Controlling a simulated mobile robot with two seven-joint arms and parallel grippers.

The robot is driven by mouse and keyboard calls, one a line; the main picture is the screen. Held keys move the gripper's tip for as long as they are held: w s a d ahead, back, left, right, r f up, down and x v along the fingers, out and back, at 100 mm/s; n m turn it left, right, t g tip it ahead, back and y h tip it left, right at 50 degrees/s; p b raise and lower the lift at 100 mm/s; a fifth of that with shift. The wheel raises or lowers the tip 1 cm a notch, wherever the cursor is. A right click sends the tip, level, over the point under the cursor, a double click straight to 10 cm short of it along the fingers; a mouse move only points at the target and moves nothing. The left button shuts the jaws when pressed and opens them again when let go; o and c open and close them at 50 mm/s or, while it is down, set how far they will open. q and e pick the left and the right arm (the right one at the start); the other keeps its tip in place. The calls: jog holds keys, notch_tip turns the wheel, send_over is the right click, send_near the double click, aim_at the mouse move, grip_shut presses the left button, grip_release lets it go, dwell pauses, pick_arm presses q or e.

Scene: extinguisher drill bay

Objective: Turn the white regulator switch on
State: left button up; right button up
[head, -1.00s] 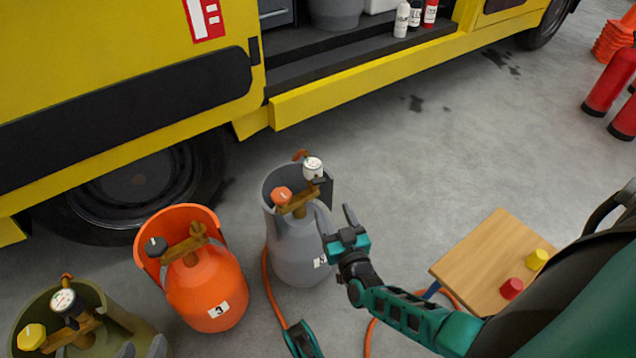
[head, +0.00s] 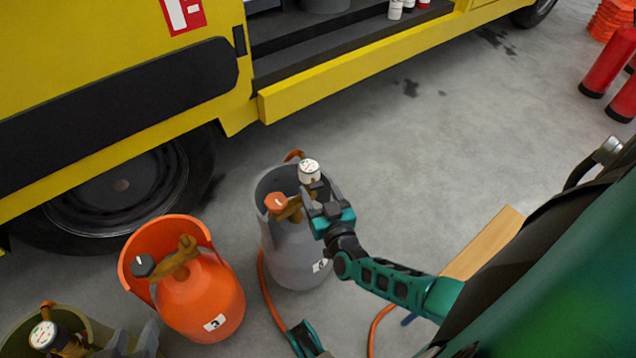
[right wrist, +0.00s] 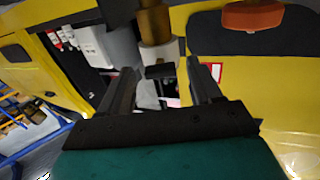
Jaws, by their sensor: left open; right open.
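The grey gas cylinder (head: 292,245) stands upright on the floor, with an orange knob (head: 276,202) on its brass valve. A white-bodied round gauge (head: 309,170) sits beside the knob; I see no separate white switch clearly. My right gripper (head: 318,190) is open at the cylinder's collar, just below the gauge, and partly hides the valve. In the right wrist view its fingers (right wrist: 163,88) stand apart, with a small dark block (right wrist: 160,71) and the brass valve (right wrist: 155,28) beyond; contact cannot be told.
An orange cylinder (head: 205,295) with a black knob stands left of the grey one. An olive cylinder (head: 15,345) is at the lower left edge. The yellow truck (head: 340,80) is behind. An orange hose (head: 270,300) runs along the floor.

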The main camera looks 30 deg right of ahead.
jog(key=c, duration=1.1)
jog(key=shift+o, duration=0.2)
